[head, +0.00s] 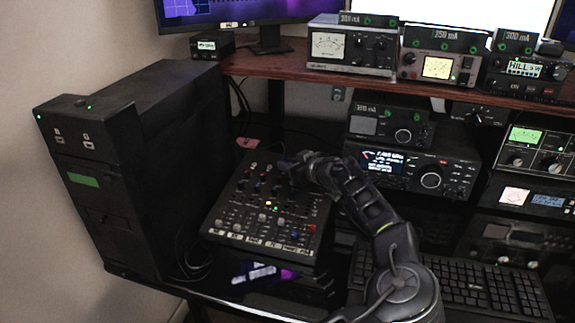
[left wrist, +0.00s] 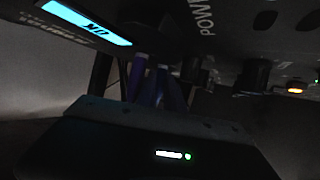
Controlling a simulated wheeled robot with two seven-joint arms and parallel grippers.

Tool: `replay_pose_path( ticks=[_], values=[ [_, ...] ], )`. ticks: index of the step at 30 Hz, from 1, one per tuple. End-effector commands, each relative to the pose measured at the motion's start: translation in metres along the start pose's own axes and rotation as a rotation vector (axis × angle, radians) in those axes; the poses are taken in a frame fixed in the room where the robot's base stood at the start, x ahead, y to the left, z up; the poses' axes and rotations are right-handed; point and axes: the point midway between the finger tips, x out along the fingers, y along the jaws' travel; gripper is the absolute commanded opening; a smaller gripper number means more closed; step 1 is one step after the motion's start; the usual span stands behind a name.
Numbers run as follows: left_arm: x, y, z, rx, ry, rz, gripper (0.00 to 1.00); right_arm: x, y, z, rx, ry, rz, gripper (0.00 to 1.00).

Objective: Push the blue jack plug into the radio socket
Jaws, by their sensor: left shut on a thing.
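My left gripper (head: 293,164) is over the upper right part of the black mixer panel (head: 238,222) in the head view. Its fingers are small and dark there. In the left wrist view, the fingers (left wrist: 155,82) are shut on a narrow blue-violet thing, which looks like the blue jack plug (left wrist: 162,82). The plug is dim and mostly hidden by the gripper. Its tip is close to a dark panel with a POWER label (left wrist: 207,18). The radio socket cannot be made out, and I cannot tell whether the plug touches it. My right gripper is not in view.
A black tower case (head: 150,140) stands left of the mixer. A radio with a lit display (head: 430,178) stands right of my gripper, and a keyboard (head: 480,285) lies at the front right. Several meters stand on the wooden shelf (head: 290,72). Knobs crowd the panel around the fingers.

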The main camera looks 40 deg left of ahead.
Motion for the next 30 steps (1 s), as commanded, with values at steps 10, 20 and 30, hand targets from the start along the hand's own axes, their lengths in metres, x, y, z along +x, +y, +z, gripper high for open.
replay_pose_path(
  ticks=[10, 20, 30],
  values=[
    [0.001, 0.001, 0.003, 0.0, -0.003, 0.002, 0.26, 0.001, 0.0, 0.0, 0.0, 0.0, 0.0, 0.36],
    [-0.001, 0.003, 0.003, 0.0, -0.002, 0.008, 0.38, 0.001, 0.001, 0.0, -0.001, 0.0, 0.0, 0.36],
    [-0.028, 0.005, 0.003, 0.0, -0.001, 0.013, 0.38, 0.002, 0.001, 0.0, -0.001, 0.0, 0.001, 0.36]
  ],
)
